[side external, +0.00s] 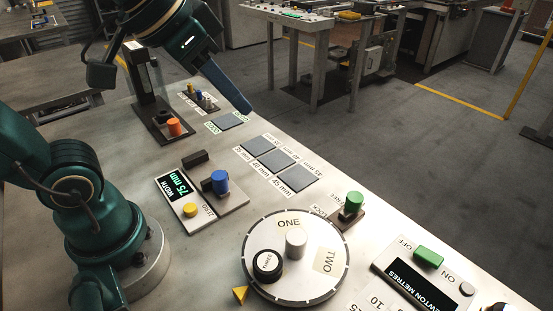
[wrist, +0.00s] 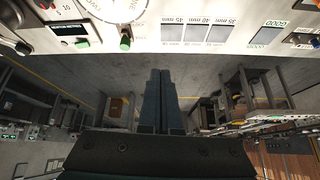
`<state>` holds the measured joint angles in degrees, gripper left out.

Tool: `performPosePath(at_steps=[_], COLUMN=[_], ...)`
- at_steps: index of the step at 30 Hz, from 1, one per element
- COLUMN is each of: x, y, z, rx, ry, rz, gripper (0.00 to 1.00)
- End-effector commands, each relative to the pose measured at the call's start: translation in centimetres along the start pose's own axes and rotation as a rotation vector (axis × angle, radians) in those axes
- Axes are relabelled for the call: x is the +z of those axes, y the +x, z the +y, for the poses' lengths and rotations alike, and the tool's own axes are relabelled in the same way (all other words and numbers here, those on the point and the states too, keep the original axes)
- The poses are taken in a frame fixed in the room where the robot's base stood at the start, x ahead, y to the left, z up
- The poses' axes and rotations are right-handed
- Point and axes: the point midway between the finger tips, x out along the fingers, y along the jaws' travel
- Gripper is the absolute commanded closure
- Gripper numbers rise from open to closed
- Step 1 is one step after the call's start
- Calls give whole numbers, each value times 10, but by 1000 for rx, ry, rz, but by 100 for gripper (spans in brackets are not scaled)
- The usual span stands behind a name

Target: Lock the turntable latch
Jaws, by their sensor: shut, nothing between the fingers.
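The turntable (side external: 325,281) is a round pale disc with ONE and TWO labels, a white knob and a black knob on it. The turntable latch (side external: 353,200) is a green knob on a small base at the turntable's far right edge, by FREE and LOCK labels. The latch also shows in the wrist view (wrist: 126,42), near the bench edge, with part of the turntable (wrist: 112,14) above it. My gripper (side external: 248,109) is shut and empty, raised over the far side of the bench, well apart from the latch. Its blue fingers (wrist: 160,72) lie together in the wrist view.
Grey pads (side external: 273,160) with mm labels lie between my gripper and the turntable. A width gauge (side external: 218,208) with a blue knob stands left of the turntable. A newton-metre panel (side external: 408,284) with a green switch lies right. Free air surrounds the fingers.

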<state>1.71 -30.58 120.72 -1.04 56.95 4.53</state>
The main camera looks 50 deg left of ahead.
Motion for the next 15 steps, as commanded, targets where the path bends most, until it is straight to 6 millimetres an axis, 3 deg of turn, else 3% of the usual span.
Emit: performPosePath(at_steps=[6, 15], x=[-60, -118], y=[7, 44], z=[12, 37], rx=[40, 91], ry=[73, 167], rz=[-5, -34], gripper=[100, 100])
